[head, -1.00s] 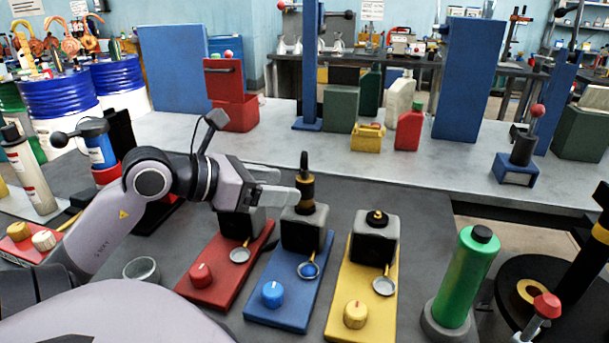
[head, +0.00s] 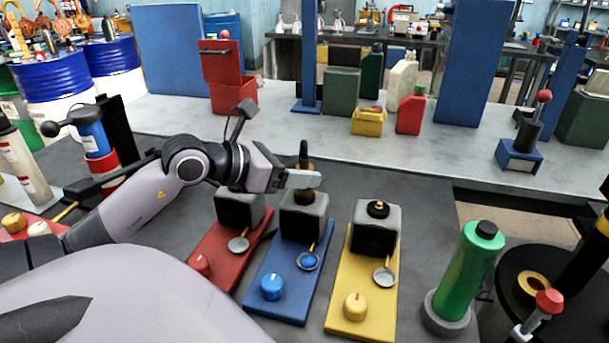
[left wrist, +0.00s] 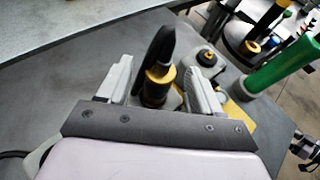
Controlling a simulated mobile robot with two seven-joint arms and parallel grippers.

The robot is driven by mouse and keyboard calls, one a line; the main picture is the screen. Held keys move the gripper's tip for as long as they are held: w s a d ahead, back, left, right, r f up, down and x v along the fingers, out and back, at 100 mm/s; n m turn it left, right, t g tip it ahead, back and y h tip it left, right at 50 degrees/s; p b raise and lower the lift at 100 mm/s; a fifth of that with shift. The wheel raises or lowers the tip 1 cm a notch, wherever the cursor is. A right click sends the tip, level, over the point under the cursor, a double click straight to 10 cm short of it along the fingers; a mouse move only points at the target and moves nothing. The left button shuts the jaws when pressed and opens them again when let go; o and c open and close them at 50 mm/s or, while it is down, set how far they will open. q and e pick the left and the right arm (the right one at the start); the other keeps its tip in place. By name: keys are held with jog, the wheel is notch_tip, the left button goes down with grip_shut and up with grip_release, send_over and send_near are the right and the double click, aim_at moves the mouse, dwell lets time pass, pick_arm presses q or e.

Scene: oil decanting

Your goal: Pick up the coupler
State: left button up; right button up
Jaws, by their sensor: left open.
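The coupler (head: 304,154), a black upright piece with a brass-coloured collar, stands on top of the grey and black block of the blue station. My left gripper (head: 301,179) is open at the coupler's height, and its near finger crosses in front of the coupler's lower part in the head view. In the left wrist view the coupler (left wrist: 158,83) stands between the two spread fingers of the left gripper (left wrist: 160,76), nearer the left one. I cannot tell whether a finger touches it. My right gripper is not in view.
A red station (head: 215,262) is left of the blue station (head: 292,307), and a yellow station (head: 361,327) is right of it. A green cylinder (head: 467,265) stands farther right. The grey bench beyond holds a yellow box (head: 368,123) and a red can (head: 411,112).

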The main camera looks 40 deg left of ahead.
pick_arm(q)
jog(key=shift+x, duration=1.05)
jog(key=c, duration=1.1)
jog(key=shift+c, duration=0.2)
jog(key=shift+r, duration=0.15)
